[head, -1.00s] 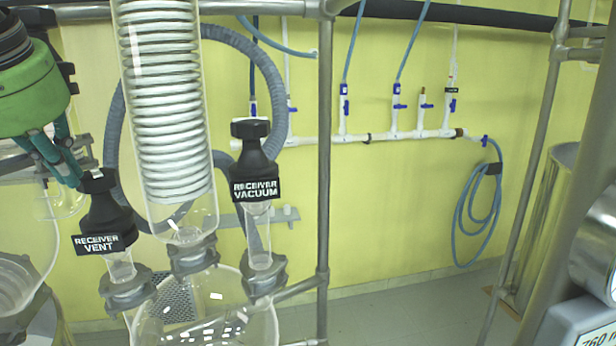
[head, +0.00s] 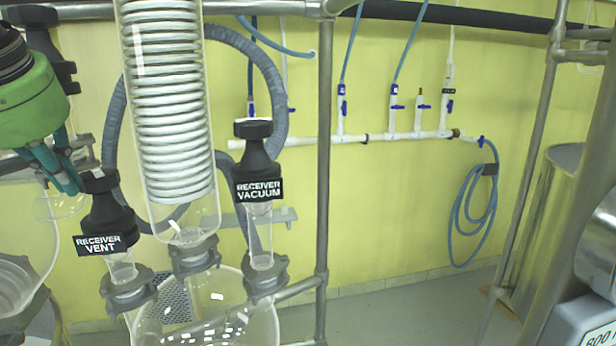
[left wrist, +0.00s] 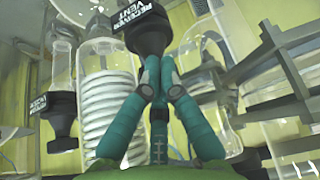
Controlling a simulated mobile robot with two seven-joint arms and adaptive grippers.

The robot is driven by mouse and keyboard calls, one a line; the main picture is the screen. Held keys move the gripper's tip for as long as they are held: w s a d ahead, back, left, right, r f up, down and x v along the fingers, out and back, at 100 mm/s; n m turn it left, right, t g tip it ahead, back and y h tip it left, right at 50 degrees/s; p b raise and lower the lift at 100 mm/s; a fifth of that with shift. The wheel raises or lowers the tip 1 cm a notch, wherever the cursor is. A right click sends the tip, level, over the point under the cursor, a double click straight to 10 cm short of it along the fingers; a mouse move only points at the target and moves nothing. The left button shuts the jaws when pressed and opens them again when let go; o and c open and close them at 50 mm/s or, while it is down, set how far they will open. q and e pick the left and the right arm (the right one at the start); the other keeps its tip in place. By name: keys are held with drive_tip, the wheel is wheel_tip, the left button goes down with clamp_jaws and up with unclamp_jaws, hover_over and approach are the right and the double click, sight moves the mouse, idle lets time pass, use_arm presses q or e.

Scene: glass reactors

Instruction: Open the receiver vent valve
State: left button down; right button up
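The receiver vent valve (head: 107,215) is a black cap with a white "RECEIVER VENT" label, upright on a glass neck at the lower left. It also shows upside down in the left wrist view (left wrist: 138,28). My left gripper (head: 72,187), green with teal fingers, is just left of the cap's top. In the left wrist view its fingers (left wrist: 158,72) come together in front of the valve. They look shut with nothing clearly between them; whether they touch the cap is hard to tell. My right gripper is not in view.
The receiver vacuum valve (head: 257,165), a similar black cap, stands to the right. A glass condenser coil (head: 165,100) rises between the two valves above a round glass vessel (head: 215,310). A metal post (head: 324,150) stands further right. A display (head: 590,335) is at the lower right edge.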

use_arm(q)
drive_tip(key=shift+d+r, duration=0.1)
idle(0.3)
drive_tip(key=shift+w+d+p, duration=0.15)
drive_tip(key=shift+d+p, duration=0.05)
drive_tip(key=shift+d, duration=0.4)
drive_tip(key=shift+w+d+p, duration=0.15)
drive_tip(key=shift+d, duration=0.4)
drive_tip(key=shift+d, duration=0.1)
drive_tip(key=shift+w+d, duration=0.25)
drive_tip(key=shift+w, duration=0.05)
drive_tip(key=shift+s+d, duration=0.1)
